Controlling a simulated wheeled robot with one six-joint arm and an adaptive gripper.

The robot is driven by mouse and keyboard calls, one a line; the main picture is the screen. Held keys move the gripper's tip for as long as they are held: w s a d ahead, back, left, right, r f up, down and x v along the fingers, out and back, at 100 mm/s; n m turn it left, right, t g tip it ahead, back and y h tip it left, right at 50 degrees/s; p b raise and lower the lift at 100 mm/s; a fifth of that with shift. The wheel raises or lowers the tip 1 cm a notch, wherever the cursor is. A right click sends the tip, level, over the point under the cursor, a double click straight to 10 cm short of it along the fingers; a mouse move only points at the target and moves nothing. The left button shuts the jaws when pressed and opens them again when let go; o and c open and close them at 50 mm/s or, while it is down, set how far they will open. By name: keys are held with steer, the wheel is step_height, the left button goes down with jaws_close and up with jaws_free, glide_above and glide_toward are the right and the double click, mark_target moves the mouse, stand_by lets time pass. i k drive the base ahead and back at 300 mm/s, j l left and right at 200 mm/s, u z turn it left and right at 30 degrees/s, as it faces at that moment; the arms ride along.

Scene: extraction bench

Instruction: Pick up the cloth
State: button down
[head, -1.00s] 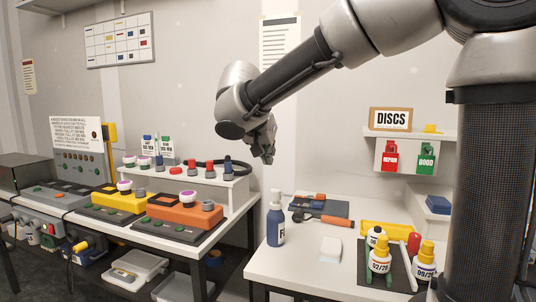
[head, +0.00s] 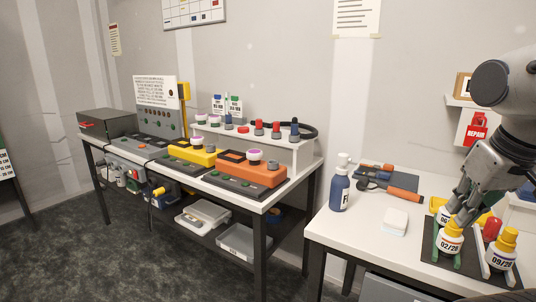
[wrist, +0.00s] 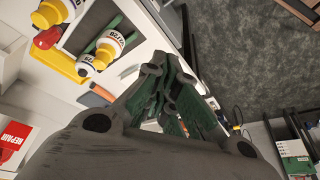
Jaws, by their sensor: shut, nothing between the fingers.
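The cloth (head: 395,221) is a small white folded pad lying flat on the white table at the right, in front of the orange-handled tool. My gripper (head: 463,208) is at the right of the head view, to the right of the cloth and pointing down in front of the bottles. It hides part of them. In the wrist view my gripper's green-padded fingers (wrist: 168,80) are shut with nothing between them. A pale patch left of the fingertips may be the cloth, but I cannot tell.
A blue pump bottle (head: 340,186) stands left of the cloth. A dark tray (head: 437,256) with yellow-capped bottles (head: 449,243) is to its right. A tool with an orange handle (head: 403,194) lies behind. A gap separates this table from the bench with the orange unit (head: 247,171).

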mark_target(394, 221)
steer(key=z, duration=1.55)
steer(key=j+u, duration=0.4)
steer(key=j, duration=0.85)
